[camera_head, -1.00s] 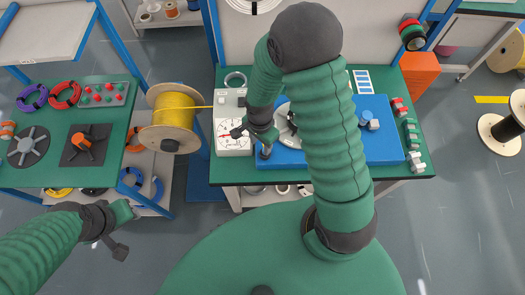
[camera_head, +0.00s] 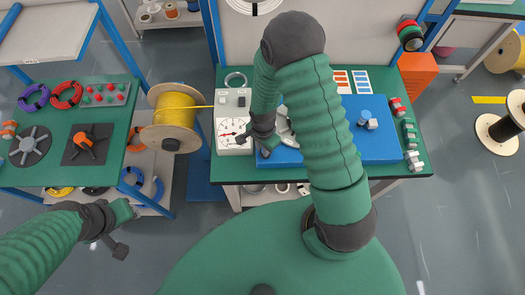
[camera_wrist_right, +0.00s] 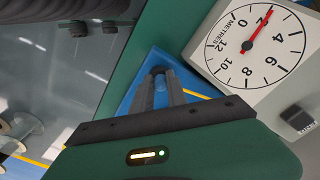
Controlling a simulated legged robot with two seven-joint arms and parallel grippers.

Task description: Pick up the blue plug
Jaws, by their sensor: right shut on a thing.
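My right gripper (camera_head: 264,152) is over the left end of the blue machine base on the middle bench in the head view.
A white metre dial box (camera_head: 233,132) stands just left of my right gripper; it is large in the wrist view (camera_wrist_right: 255,45). The blue base (camera_head: 385,150) carries a small blue-topped part (camera_head: 366,117). A yellow cable spool (camera_head: 172,115) stands between the benches.

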